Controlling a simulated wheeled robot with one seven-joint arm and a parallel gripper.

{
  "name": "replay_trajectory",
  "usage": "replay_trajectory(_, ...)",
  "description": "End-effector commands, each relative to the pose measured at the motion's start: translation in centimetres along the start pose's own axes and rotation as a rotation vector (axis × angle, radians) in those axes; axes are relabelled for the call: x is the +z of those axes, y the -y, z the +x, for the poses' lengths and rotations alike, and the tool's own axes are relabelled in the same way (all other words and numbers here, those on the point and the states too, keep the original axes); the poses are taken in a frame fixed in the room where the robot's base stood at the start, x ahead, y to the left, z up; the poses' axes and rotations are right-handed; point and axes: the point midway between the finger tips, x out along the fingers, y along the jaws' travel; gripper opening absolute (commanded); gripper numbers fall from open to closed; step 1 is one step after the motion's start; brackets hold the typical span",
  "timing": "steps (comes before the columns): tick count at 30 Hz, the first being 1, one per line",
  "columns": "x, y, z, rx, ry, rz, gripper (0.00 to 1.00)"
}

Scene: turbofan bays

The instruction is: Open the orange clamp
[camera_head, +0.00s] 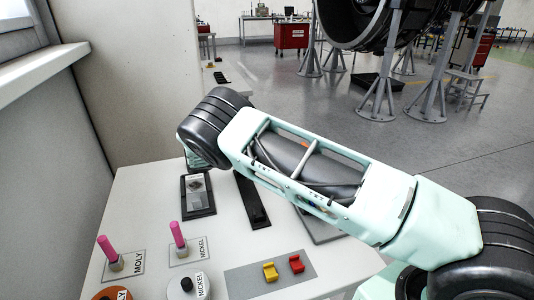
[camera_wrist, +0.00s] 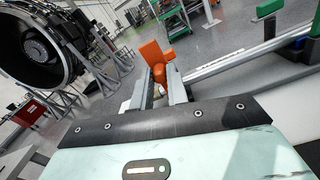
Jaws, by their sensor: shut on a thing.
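The orange clamp (camera_wrist: 155,54) shows in the wrist view just ahead of my fingers, with its lower part between them. My gripper (camera_wrist: 161,76) is shut on it, with one grey finger on each side. The fingers hide part of the clamp's lower end, and I cannot tell how far it is open.
The white table (camera_head: 141,195) holds a black tray (camera_head: 198,195), pink-handled pots labelled MOLY (camera_head: 108,252) and NICKEL (camera_head: 179,238), and a grey mat (camera_head: 240,281) with yellow (camera_head: 270,271) and red (camera_head: 296,264) pieces. An engine on stands (camera_head: 377,100) is behind; open floor lies between.

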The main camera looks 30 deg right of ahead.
Motion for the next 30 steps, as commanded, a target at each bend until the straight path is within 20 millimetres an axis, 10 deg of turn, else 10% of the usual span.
replay_trajectory(23, -0.35, 0.05, 0.21, 0.027, 0.095, 0.0, 0.0)
replay_trajectory(25, -0.35, 0.06, 0.22, 0.027, 0.095, 0.0, 0.35)
replay_trajectory(30, -0.38, 0.08, 0.22, 0.026, 0.094, -0.001, 0.38)
